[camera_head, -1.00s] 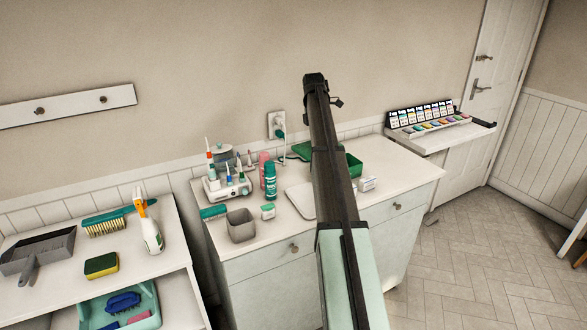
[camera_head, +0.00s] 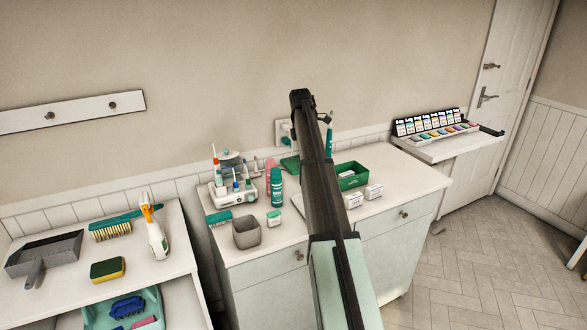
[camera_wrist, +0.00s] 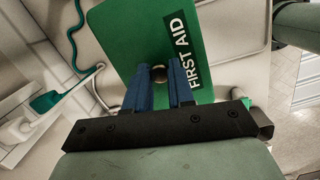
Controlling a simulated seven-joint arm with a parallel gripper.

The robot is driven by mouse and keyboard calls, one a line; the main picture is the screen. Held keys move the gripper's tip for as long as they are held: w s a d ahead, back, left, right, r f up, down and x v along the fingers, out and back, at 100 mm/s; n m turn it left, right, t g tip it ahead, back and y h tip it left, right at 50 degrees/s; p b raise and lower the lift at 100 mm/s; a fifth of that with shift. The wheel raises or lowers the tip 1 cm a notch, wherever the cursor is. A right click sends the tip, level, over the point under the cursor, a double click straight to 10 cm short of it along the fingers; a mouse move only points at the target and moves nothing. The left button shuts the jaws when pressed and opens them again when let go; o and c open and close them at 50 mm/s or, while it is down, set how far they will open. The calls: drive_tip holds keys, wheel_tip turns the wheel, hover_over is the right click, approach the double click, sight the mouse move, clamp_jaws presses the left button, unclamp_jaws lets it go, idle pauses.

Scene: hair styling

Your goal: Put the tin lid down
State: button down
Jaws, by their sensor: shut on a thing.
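The green tin lid, marked FIRST AID (camera_wrist: 135,45), fills the upper middle of the wrist view. My gripper (camera_wrist: 172,84) has its blue fingers shut on the lid's small round knob (camera_wrist: 158,73). In the head view a part of the lid (camera_head: 290,163) shows left of my arm, near the wall; my arm hides the rest and the gripper. I cannot tell whether the lid touches the counter. The open green tin (camera_head: 352,182) stands on the counter (camera_head: 415,180) right of my arm, with pale contents.
Left of my arm are a green spray can (camera_head: 277,188), a grey cup (camera_head: 246,232), a brush (camera_head: 219,218) and a white bottle holder (camera_head: 232,193). A plug (camera_head: 285,133) is on the wall behind.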

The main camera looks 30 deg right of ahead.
drive_tip(key=w, duration=1)
drive_tip(key=shift+f, duration=5.3)
drive_tip(key=shift+w+f, duration=0.15)
drive_tip(key=shift+f, duration=0.3)
drive_tip(key=shift+f, duration=0.15)
drive_tip(key=c, duration=1)
unclamp_jaws()
drive_tip(key=r, duration=0.4)
drive_tip(key=a+r, duration=0.1)
drive_tip(key=r, duration=0.7)
drive_tip(key=shift+w+a+r, duration=0.1)
drive_tip(key=shift+w+a, duration=0.05)
drive_tip(key=shift+a, duration=0.05)
